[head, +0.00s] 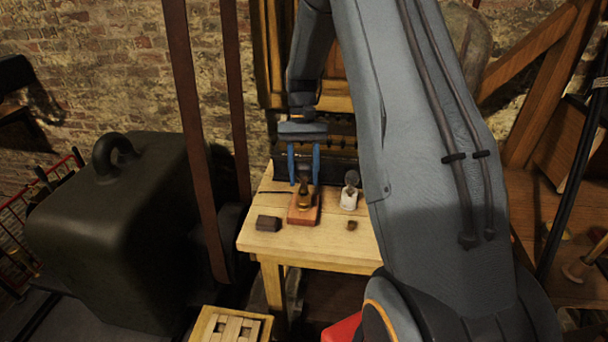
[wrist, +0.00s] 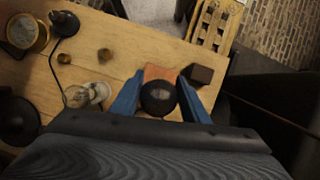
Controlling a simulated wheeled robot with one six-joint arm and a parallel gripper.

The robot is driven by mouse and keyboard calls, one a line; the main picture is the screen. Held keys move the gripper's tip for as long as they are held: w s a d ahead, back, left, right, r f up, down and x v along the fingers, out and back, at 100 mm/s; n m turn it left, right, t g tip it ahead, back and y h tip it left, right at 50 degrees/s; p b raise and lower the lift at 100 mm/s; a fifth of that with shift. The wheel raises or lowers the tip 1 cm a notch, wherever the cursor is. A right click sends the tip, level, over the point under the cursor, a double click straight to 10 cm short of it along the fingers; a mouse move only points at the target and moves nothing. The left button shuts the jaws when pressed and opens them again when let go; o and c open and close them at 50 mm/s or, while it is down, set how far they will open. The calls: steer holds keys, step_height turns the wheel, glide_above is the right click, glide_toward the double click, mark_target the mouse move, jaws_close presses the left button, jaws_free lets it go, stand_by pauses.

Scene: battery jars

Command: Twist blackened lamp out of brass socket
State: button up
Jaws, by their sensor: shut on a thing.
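The blackened lamp (wrist: 159,97) is a dark round bulb between the two blue fingers of my gripper (wrist: 157,100) in the wrist view. In the head view my gripper (head: 304,165) points down over the table and is shut on the lamp (head: 304,186). The brass socket (head: 305,201) sits just below the lamp on a reddish-brown block (head: 303,215). In the wrist view the lamp hides the socket, and only part of the block (wrist: 160,73) shows. I cannot tell whether the lamp is still seated in the socket.
A clear lamp in a white holder (head: 349,197) stands right of the block. A dark block (head: 268,223) lies to its left, and a small brown piece (head: 351,225) lies in front. The wooden table (head: 320,239) is bare along its front. A large dark weight (head: 115,225) stands left.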

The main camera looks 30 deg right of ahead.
steer(key=shift+r+p, duration=1.6)
steer(key=shift+r, duration=0.95)
